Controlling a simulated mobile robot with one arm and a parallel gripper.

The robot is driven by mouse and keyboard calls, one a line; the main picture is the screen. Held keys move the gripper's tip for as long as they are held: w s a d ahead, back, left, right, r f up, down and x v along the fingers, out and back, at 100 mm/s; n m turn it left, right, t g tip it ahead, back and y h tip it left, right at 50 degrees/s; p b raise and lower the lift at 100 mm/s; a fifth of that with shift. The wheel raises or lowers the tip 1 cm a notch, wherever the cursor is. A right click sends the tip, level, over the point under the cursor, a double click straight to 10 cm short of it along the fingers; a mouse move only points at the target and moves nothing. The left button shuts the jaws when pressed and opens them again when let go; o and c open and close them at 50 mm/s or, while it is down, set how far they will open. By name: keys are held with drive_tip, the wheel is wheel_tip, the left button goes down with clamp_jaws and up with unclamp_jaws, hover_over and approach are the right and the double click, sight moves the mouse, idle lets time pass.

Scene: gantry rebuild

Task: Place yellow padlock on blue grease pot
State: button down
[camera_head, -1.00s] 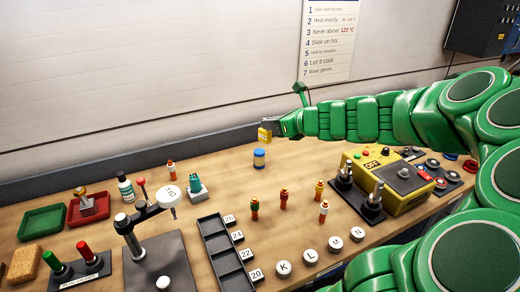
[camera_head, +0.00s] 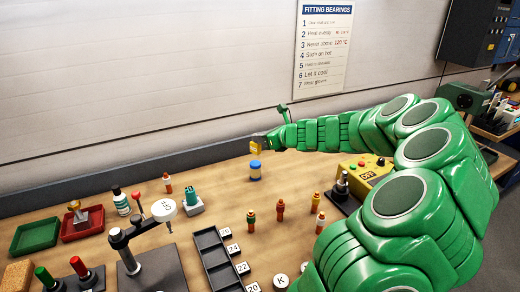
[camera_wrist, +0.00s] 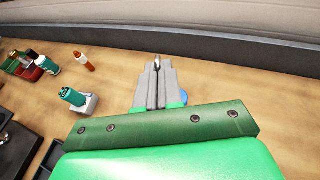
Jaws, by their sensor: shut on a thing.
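The yellow padlock (camera_head: 255,147) is held at the tip of my gripper (camera_head: 263,141) in the head view. My gripper is shut on it. The blue grease pot (camera_head: 255,170), with a blue lid and a pale body, stands upright on the bench just below the padlock. A small gap seems to show between them, but I cannot tell their depth alignment. In the wrist view my gripper (camera_wrist: 157,65) has its fingers close together. A bit of blue (camera_wrist: 184,97) shows at their right side, and the padlock is mostly hidden by the fingers.
A black slotted tray (camera_head: 213,262) and several small orange and green figures stand nearer on the bench. A teal item on a white block (camera_head: 192,203) and an orange bottle (camera_head: 167,182) are to the left. The yellow control box (camera_head: 365,170) is partly behind my arm.

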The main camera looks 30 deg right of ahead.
drive_tip(key=shift+w+d+f, duration=0.1)
drive_tip(key=shift+w+f, duration=0.25)
drive_tip(key=shift+f, duration=0.6)
drive_tip(key=shift+w+d+f, duration=0.15)
drive_tip(key=shift+w+f, duration=0.15)
drive_tip(key=shift+f, duration=0.6)
drive_tip(key=shift+w+d+f, duration=0.1)
drive_tip(key=shift+w+f, duration=0.25)
drive_tip(key=shift+f, duration=0.6)
drive_tip(key=shift+f, duration=0.1)
drive_tip(key=c, duration=1.3)
unclamp_jaws()
drive_tip(key=v, duration=1.2)
drive_tip(key=shift+a, duration=0.1)
